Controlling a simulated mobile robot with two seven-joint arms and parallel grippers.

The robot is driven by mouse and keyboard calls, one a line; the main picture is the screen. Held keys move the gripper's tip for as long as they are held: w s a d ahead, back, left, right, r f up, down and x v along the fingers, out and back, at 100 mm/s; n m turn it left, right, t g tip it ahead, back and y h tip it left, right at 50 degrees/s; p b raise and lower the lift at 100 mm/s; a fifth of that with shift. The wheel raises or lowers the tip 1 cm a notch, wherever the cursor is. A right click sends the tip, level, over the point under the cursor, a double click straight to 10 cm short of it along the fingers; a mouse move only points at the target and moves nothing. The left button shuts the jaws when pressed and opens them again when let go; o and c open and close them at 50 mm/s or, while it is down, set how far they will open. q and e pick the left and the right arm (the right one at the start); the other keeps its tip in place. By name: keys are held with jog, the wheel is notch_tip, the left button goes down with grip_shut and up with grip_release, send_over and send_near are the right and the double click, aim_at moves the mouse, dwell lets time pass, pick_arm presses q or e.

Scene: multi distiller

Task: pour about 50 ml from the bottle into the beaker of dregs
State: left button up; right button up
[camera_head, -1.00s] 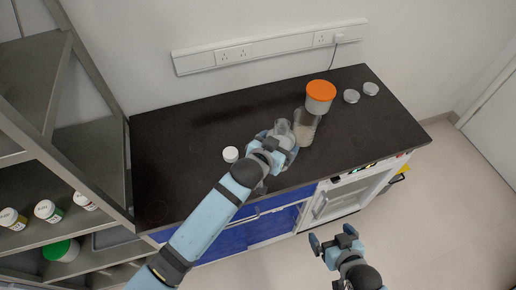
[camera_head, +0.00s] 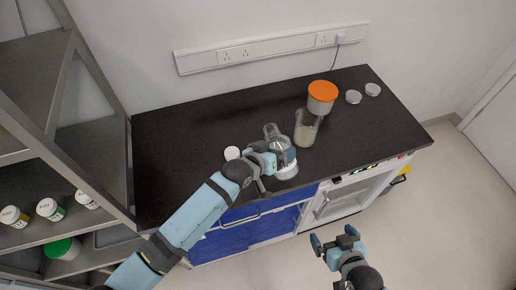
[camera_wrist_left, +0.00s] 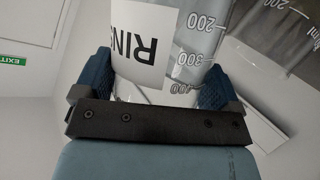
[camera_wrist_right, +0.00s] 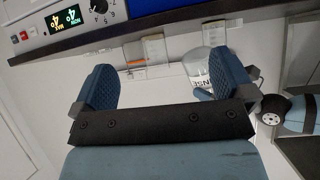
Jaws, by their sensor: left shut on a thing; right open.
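A clear bottle (camera_head: 283,152) with a narrow neck and a white label is held by my left gripper (camera_head: 270,160) near the front edge of the bench. In the left wrist view its label (camera_wrist_left: 145,45) reads "RIN" and volume marks show beside it. The glass beaker (camera_head: 306,130) holds beige matter and stands on the bench, behind and right of the bottle. The bottle's neck leans slightly left in the head view, away from the beaker. My right gripper (camera_head: 334,243) is open and empty, in front of the bench; its wrist view shows the bottle (camera_wrist_right: 195,68) beyond its fingers.
A metal shelf (camera_head: 90,160) stands at the left. The left half of the bench (camera_head: 170,150) is clear.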

pick_arm(q)
jog(key=shift+w+a+n+h+b, duration=0.15)
jog(key=shift+n+h+b, duration=0.15)
jog(key=shift+n+b, duration=0.1)
jog(key=shift+r, duration=0.2)
jog(key=shift+w+a+r+n+g+h+b, duration=0.2)
jog(key=shift+r+n+g+h+b, duration=0.15)
jog(key=shift+b, duration=0.25)
jog(key=shift+f+n+b, duration=0.3)
jog(key=shift+n+b, duration=0.15)
jog(key=shift+b, duration=0.35)
jog(key=shift+s+n+h+b, duration=0.1)
jog(key=shift+n+h+b, duration=0.25)
jog(key=shift+b, duration=0.25)
jog(key=shift+r+g, duration=0.15)
jog(key=shift+g, duration=0.1)
jog(key=shift+d, duration=0.1)
pick_arm(e)
jog(key=f, duration=0.3)
jog(key=shift+w+a+f+n, duration=0.2)
jog(key=shift+a+n, duration=0.05)
jog(key=shift+n, duration=0.05)
pick_arm(q)
jog(key=shift+s+d+n+b, duration=0.1)
jog(key=shift+n+b, duration=0.25)
jog(key=shift+b, duration=0.25)
pick_arm(e)
jog(key=shift+s+a+f, duration=0.1)
jog(key=shift+s+f, duration=0.05)
jog(key=shift+f, duration=0.55)
